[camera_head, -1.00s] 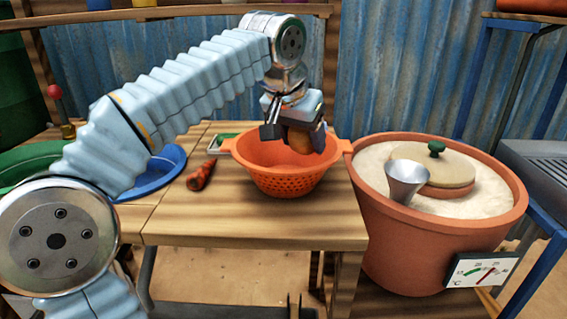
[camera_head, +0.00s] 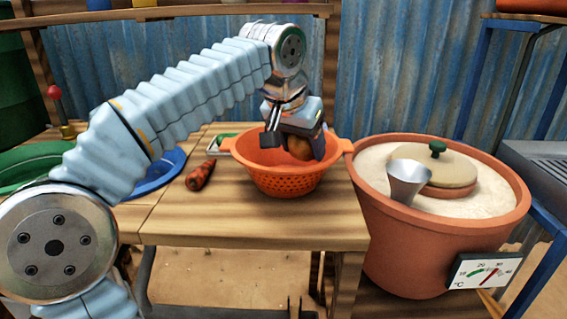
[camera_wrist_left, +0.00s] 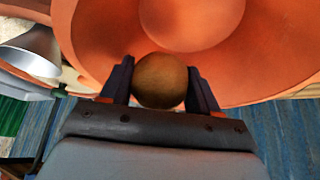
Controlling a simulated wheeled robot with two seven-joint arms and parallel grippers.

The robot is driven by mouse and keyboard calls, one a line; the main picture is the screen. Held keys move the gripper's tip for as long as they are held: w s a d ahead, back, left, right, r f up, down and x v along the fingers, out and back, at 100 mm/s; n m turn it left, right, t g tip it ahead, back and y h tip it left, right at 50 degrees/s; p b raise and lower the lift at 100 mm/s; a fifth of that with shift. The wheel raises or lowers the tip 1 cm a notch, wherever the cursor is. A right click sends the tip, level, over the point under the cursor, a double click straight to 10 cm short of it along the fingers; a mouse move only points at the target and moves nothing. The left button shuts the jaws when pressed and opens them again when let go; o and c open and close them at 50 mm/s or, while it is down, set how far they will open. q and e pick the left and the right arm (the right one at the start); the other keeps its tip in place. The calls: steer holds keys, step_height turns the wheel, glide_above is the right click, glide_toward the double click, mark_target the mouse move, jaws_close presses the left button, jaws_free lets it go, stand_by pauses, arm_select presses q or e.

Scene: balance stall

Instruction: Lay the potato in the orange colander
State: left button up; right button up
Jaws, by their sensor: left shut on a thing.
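The orange colander (camera_head: 287,183) stands upright on the wooden table; its inside (camera_wrist_left: 235,55) fills much of the left wrist view. My left gripper (camera_head: 297,150) points down into the colander's opening and is shut on the brown potato (camera_head: 300,149). In the left wrist view the potato (camera_wrist_left: 160,80) sits between the two dark fingers, over the colander's inside. Whether the potato touches the colander cannot be told. My right gripper is not in view.
A carrot-like vegetable (camera_head: 201,175) lies on the table (camera_head: 250,222) left of the colander. A blue dish (camera_head: 160,178) is farther left. A large clay pot (camera_head: 425,245) with a lid (camera_head: 440,168) and metal funnel (camera_head: 407,180) stands close on the right.

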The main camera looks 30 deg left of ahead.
arm_select(q)
steer(key=shift+f+b, duration=0.35)
steer(key=shift+f, duration=0.2)
stand_by(0.4)
steer(key=o, duration=1.2)
steer(key=p+v, duration=0.3)
steer(key=v, duration=1)
steer(key=shift+s+r+p, duration=0.2)
steer(key=shift+r+p, duration=0.15)
